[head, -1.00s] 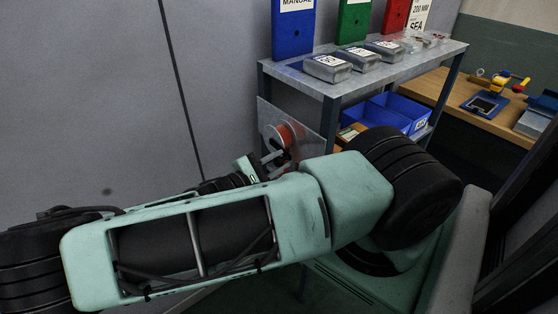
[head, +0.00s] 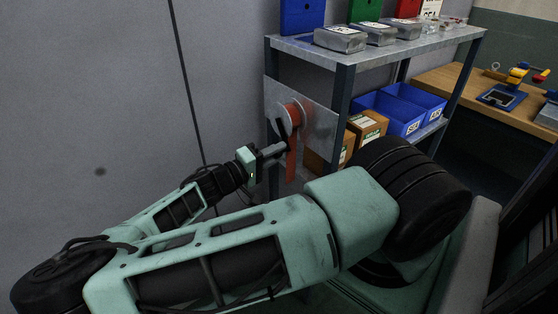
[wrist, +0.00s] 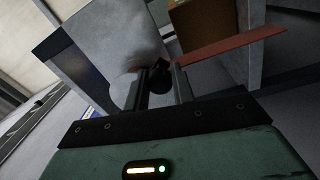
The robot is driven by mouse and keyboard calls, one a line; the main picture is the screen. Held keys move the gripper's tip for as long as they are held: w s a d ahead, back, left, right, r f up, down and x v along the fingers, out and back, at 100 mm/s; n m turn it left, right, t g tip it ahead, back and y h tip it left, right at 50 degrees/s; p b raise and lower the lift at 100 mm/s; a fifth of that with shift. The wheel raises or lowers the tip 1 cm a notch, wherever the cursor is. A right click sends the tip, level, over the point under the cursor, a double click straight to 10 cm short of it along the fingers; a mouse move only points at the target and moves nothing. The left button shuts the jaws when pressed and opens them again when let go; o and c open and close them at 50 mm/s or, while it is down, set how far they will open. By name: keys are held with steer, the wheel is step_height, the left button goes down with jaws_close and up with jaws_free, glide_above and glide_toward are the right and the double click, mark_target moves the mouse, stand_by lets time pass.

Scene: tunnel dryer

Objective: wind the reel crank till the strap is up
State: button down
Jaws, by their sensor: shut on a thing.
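The reel (head: 298,113) with orange-red strap is mounted on a grey metal plate (head: 322,128) at the side of the shelf rack. A length of strap (head: 291,163) hangs below the reel; it also crosses the wrist view as a red band (wrist: 232,46). My gripper (head: 282,148) is in front of the reel. In the wrist view its two fingers (wrist: 161,88) are shut around the dark crank knob (wrist: 159,78). The rest of the crank is mostly hidden by the fingers and the knob.
The rack's top shelf (head: 400,52) holds several grey metal boxes and coloured panels. Blue bins (head: 392,112) and cardboard boxes (head: 367,126) sit on its lower shelf. A wooden bench (head: 460,88) stands at the right. A plain grey wall (head: 90,90) lies to the left.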

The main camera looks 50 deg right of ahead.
steer(key=shift+w+d+f+m+g+b, duration=0.15)
steer(key=shift+w+f+m+b, duration=0.1)
steer(key=shift+w+m+b, duration=0.6)
steer(key=shift+w+d+f+m+g+b, duration=0.2)
steer(key=shift+w+m+b, duration=0.25)
steer(key=shift+m+b, duration=0.75)
steer(key=shift+w+d+f+m+t+b, duration=0.1)
steer(key=shift+w+f+m+b, duration=0.2)
steer(key=shift+w+m+b, duration=0.75)
steer(key=shift+s+m+p, duration=0.35)
steer(key=shift+m, duration=0.05)
steer(key=c, duration=1.2)
jaws_free()
steer(key=shift+r, duration=0.1)
steer(key=b+v, duration=0.3)
steer(key=v, duration=1.4)
steer(key=shift+w+a+r, duration=0.15)
steer(key=shift+w+a, duration=0.05)
steer(key=shift+a, duration=0.05)
